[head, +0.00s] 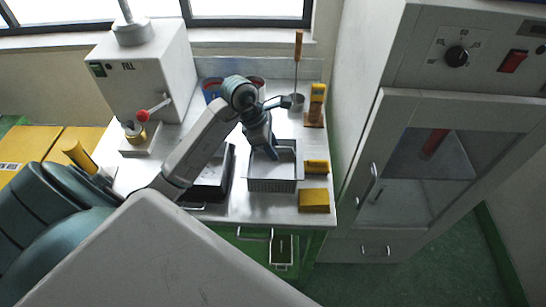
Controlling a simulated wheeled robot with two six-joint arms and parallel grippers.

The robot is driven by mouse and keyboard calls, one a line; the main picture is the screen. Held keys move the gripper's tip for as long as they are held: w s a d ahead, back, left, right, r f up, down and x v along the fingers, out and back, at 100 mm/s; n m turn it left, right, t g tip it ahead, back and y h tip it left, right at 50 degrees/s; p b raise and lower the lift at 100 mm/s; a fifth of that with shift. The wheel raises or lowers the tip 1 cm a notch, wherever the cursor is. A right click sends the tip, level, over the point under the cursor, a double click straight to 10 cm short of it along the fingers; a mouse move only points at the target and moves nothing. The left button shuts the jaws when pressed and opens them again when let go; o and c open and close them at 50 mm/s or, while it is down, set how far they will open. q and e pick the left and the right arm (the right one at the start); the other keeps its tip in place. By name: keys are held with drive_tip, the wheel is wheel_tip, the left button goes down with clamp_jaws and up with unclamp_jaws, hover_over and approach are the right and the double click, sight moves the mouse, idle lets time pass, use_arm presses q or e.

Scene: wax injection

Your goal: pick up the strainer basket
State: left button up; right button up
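The strainer basket (271,185) is a grey rectangular box with ribbed sides. It sits near the front of the steel worktop. My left arm comes in from the left and bends down over the basket. My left gripper (272,153) points down at the basket's back part, near its rim. The fingertips are small and dark, so I cannot tell whether they are apart or touch the basket. My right gripper is not in view.
A black-rimmed tray (229,172) lies left of the basket. Yellow blocks (314,201) stand to its right. A grey machine (150,70) with a red-knobbed lever stands at the back left. A tall grey cabinet (367,130) with a glass door stands right of the worktop.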

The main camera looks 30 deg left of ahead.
use_arm(q)
drive_tip(key=shift+x, duration=1.15)
drive_tip(key=shift+f+b, duration=0.25)
drive_tip(key=shift+b, duration=0.2)
clamp_jaws()
idle(1.2)
